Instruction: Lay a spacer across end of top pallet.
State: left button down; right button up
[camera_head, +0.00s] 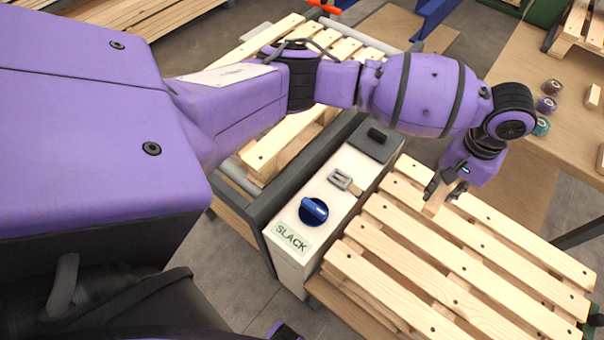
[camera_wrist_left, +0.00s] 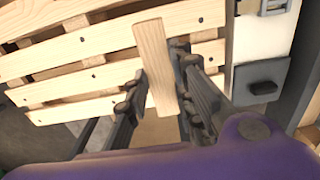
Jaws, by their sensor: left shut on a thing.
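The top pallet (camera_head: 410,262), with pale slats and dark nail heads, lies at the right of the head view. Its slats fill the upper left of the left wrist view (camera_wrist_left: 70,52). My left gripper (camera_head: 447,192) is over the pallet's far part, pointing down. It is shut on a short pale wooden spacer (camera_wrist_left: 153,60), which stands out between the fingers in the left wrist view. In the head view the spacer (camera_head: 435,204) shows just below the fingers, close to the slats; I cannot tell whether it touches them. My right gripper is not in view.
A white box marked SLACK (camera_head: 292,238) with a blue knob (camera_head: 313,211) stands left of the pallet. Another pallet (camera_head: 270,150) lies behind my left arm. A wooden table (camera_head: 520,75) at the right holds several small rolls (camera_head: 546,103) and a wooden block (camera_head: 593,96).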

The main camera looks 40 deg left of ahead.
pick_arm(q)
jog(key=s+a+f, duration=0.1)
jog(key=a+f, duration=0.1)
jog(key=a, duration=0.1)
jog(key=s+a+f, duration=0.1)
jog(key=a+f, duration=0.1)
jog(key=a, duration=0.1)
jog(key=s+a+f, duration=0.1)
jog(key=a+f, duration=0.2)
jog(key=shift+s+a+f, duration=0.1)
jog(key=shift+a, duration=0.25)
jog(key=shift+s+a+f, duration=0.1)
jog(key=shift+a+f, duration=0.1)
jog(key=shift+f, duration=0.1)
jog(key=f, duration=0.2)
jog(key=a+f, duration=0.1)
jog(key=shift+s+a+f, duration=0.1)
jog(key=shift+s+f, duration=0.15)
jog(key=shift+f, duration=0.15)
jog(key=shift+w+f, duration=0.1)
jog(key=shift+f, duration=0.2)
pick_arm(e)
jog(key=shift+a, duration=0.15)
